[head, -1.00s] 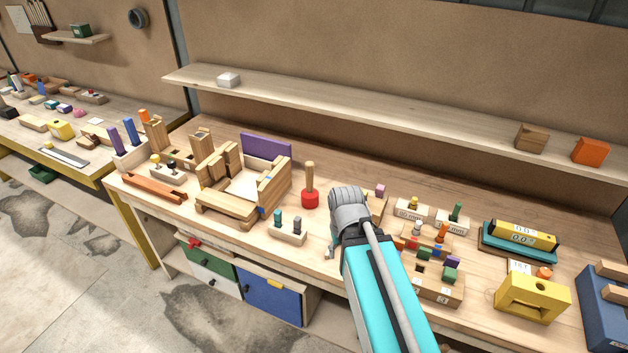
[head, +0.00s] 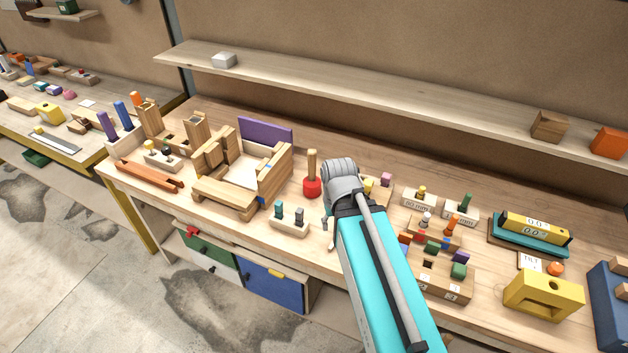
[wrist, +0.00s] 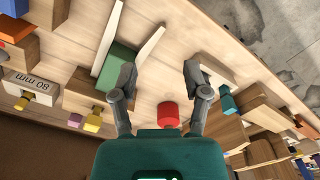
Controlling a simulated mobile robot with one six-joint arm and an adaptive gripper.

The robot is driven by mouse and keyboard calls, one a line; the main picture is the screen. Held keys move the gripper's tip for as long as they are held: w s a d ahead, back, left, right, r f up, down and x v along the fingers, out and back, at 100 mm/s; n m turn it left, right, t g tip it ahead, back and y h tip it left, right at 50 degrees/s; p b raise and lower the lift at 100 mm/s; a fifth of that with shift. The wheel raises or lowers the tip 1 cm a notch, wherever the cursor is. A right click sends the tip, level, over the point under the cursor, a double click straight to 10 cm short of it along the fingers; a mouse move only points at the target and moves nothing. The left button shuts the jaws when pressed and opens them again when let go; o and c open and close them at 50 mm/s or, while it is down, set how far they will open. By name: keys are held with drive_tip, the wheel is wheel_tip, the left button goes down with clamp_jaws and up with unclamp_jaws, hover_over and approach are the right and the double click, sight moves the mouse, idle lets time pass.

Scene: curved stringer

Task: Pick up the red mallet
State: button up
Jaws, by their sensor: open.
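The red mallet (head: 312,187) stands upright on the workbench in the head view, its red head down and its wooden handle up. In the wrist view its red part (wrist: 168,114) shows between and a little behind the fingertips, close to the gripper body; its handle is not clear there. My gripper (wrist: 160,72) is open and empty, with one finger on each side of the mallet's column of the picture. In the head view my arm's end is just right of the mallet, and the fingers are mostly hidden behind the wrist.
Left of the mallet is a wooden fixture with a purple back panel (head: 265,131). A small block with pegs (head: 289,225) stands in front. Several gauge blocks and pegs crowd the right side, with a yellow block (head: 543,297) farther right. A shelf (head: 380,96) runs above the bench.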

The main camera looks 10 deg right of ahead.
drive_tip(key=shift+o, duration=1.1)
drive_tip(key=shift+w, duration=0.1)
drive_tip(key=m+t+h+b, duration=0.5)
drive_tip(key=m+t+h, duration=0.4)
drive_tip(key=m+h, duration=0.15)
approach(308, 155)
drive_tip(key=v, duration=0.2)
drive_tip(key=shift+a+r, duration=0.15)
drive_tip(key=shift+r, duration=0.1)
drive_tip(key=shift+g, duration=0.3)
drive_tip(key=b+x, duration=0.3)
drive_tip(key=x, duration=0.4)
drive_tip(key=shift+w+d+f, duration=0.2)
drive_tip(key=shift+d+f, duration=0.05)
drive_tip(key=shift+d, duration=0.05)
drive_tip(key=shift+w+d+f, duration=0.1)
drive_tip(key=shift+w+d, duration=0.15)
drive_tip(key=shift+d, duration=0.1)
